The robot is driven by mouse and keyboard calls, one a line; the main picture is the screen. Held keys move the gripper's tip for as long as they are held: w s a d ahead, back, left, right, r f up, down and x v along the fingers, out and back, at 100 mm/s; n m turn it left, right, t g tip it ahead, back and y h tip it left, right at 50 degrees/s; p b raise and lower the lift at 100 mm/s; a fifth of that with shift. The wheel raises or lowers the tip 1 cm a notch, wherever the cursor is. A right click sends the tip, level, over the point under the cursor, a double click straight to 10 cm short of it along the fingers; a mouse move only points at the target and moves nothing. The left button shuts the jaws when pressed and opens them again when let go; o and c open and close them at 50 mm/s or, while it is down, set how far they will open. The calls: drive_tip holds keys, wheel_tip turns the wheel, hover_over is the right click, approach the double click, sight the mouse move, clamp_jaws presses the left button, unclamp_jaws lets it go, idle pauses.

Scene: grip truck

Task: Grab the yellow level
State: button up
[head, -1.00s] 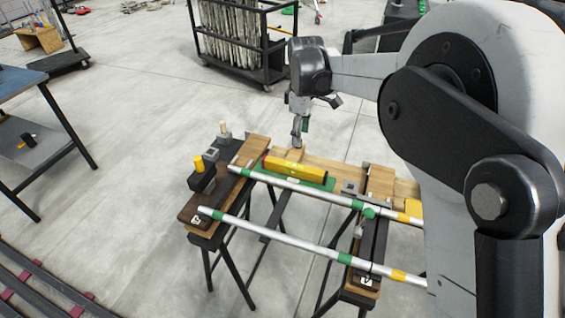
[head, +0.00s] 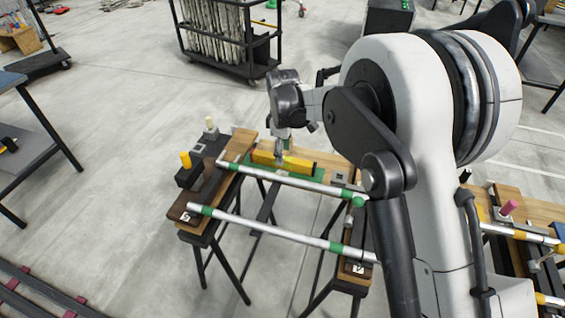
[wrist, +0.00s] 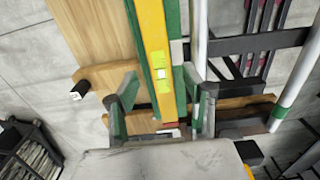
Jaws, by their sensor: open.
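The yellow level (head: 284,161) lies on a green mat (head: 300,174) on the wooden workbench, behind the far silver pole. In the wrist view the level (wrist: 152,40) runs down from the top, with its bubble vial showing clearly. My gripper (head: 283,148) is just above and behind the middle of the level. In the wrist view the open fingers (wrist: 160,92) stand on either side of the level, with nothing shut between them. I cannot tell how far the fingertips are above the mat.
Two silver poles with green bands (head: 275,231) cross the front of the bench. A yellow-topped clamp block (head: 187,168) and a grey block (head: 198,149) stand at its left end. A black cart (head: 246,52) stands behind on open floor.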

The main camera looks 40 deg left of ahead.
wheel_tip(320, 180, down, 4)
drive_tip(key=shift+r, duration=0.15)
drive_tip(key=shift+c, duration=0.3)
drive_tip(key=shift+r, duration=0.1)
clamp_jaws()
